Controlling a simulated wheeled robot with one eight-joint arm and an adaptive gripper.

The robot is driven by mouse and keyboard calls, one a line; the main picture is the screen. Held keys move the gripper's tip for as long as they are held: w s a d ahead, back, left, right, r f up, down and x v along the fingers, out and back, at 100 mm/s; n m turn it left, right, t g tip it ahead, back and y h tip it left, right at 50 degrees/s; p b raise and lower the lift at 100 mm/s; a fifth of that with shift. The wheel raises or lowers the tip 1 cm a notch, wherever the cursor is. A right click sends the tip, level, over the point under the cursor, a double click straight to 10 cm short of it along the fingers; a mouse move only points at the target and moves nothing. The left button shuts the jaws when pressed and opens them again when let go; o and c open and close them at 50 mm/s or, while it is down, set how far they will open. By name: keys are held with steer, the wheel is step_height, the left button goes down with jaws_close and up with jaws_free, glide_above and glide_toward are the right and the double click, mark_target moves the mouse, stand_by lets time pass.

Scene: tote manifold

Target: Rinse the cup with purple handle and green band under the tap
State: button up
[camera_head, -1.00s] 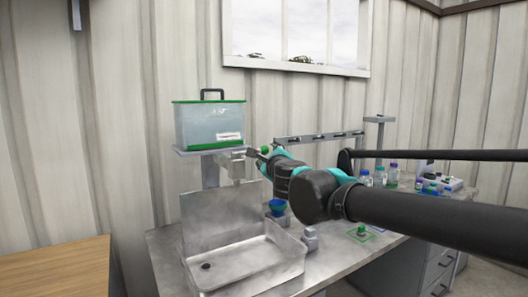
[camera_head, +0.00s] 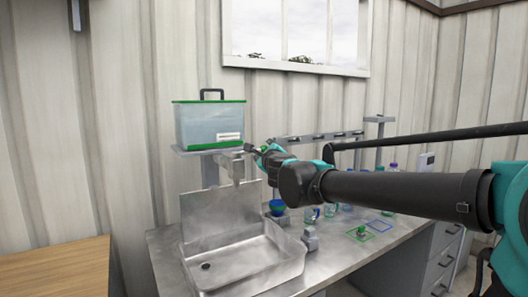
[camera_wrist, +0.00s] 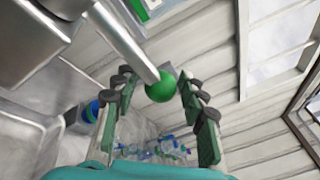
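The tap (camera_head: 236,165) is a grey fixture below a water tank, above the sink. Its lever ends in a green ball knob (camera_wrist: 160,88). My gripper (camera_wrist: 156,74) is open, with its two fingers on either side of the knob; I cannot tell whether they touch it. In the head view my gripper (camera_head: 250,148) is at the tap's right. Several small clear cups (camera_head: 330,211) stand on the bench under my arm. Which one has the purple handle and green band is too small to tell. They show blurred between the fingers in the wrist view.
The metal sink (camera_head: 270,268) looks empty. The tank (camera_head: 208,125) stands on a shelf above it. A blue bowl-like piece (camera_head: 278,206) sits on a grey block right of the sink. A rail (camera_head: 315,138) runs behind. Green and blue outlined squares (camera_head: 380,226) mark the bench.

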jaws_close()
stand_by(0.3)
steer(key=shift+s+d+m+t+h, duration=0.1)
steer(key=shift+s+d+m+h, duration=0.15)
steer(key=shift+s+m+h, duration=0.5)
steer(key=shift+s+d+m+t+h, duration=0.15)
steer(key=shift+m+h, duration=0.3)
steer(key=shift+h, duration=0.65)
steer(key=shift+s+d+m+t+h, duration=0.1)
steer(key=shift+s+d+m+h, duration=0.2)
steer(key=shift+s+m+h, duration=0.45)
steer(key=shift+w, duration=0.25)
steer(key=shift+o, duration=1.5)
jaws_free()
